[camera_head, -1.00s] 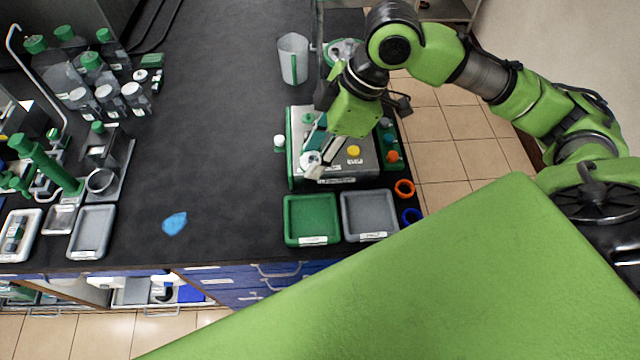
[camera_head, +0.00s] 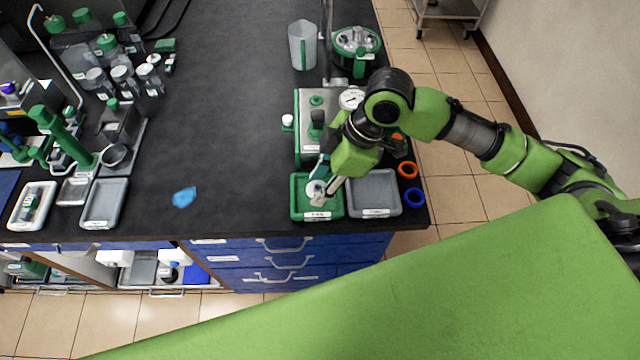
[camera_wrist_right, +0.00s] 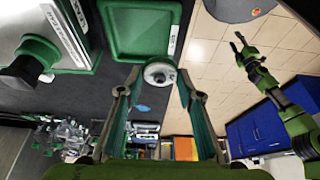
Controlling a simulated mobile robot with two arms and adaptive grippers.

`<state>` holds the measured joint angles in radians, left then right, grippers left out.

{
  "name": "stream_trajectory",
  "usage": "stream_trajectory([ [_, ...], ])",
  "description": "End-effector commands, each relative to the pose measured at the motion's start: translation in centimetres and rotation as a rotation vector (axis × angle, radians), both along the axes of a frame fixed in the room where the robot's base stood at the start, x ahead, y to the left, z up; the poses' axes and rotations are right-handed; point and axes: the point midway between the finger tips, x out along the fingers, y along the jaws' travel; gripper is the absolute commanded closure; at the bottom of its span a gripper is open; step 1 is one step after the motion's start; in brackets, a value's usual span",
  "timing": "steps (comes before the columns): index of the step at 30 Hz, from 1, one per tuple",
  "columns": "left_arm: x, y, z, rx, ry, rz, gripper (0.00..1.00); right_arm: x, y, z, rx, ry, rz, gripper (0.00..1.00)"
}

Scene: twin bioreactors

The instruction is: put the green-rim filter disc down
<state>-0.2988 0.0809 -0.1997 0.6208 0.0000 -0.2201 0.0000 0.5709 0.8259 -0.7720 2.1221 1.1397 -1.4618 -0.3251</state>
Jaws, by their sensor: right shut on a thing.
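My right gripper (camera_head: 321,192) is shut on a small pale disc (camera_head: 315,188), the filter disc, and holds it over the green tray (camera_head: 300,210) at the bench's front edge. In the right wrist view the disc (camera_wrist_right: 160,73) sits between the two fingertips, with the green tray (camera_wrist_right: 139,31) behind it. My left gripper (camera_wrist_right: 238,40) shows small and far off in the right wrist view, empty as far as I can see.
A grey tray (camera_head: 373,208) stands right of the green one. An orange ring (camera_head: 408,170) and a blue ring (camera_head: 415,198) lie by the right edge. A steel-topped device (camera_head: 310,105) stands behind the trays. Bench left of the green tray is clear around a blue patch (camera_head: 184,197).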

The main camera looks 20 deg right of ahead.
Motion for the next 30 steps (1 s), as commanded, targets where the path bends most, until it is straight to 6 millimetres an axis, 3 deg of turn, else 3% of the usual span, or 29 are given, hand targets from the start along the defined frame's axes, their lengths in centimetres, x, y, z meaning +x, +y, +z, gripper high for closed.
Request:
stream_trajectory([
  [6, 0.0, 0.0, 0.7, 0.0, 0.0, 0.0, 0.6, 2.5, -0.7, -3.3, -0.001, 0.004, -0.001, 0.78],
  [11, 0.0, -0.1, 0.8, -0.001, 0.0, 0.0, 0.6, 3.2, -0.9, -4.2, -0.001, 0.001, 0.0, 0.78],
  [18, 0.0, -0.1, 2.2, -0.001, 0.0, 0.0, 0.6, 3.5, -1.0, -7.1, -0.002, 0.005, 0.0, 0.78],
  [30, -0.1, -0.1, 2.0, -0.002, 0.0, 0.0, 0.6, 3.5, -1.0, -8.0, -0.002, 0.001, 0.001, 0.78],
])
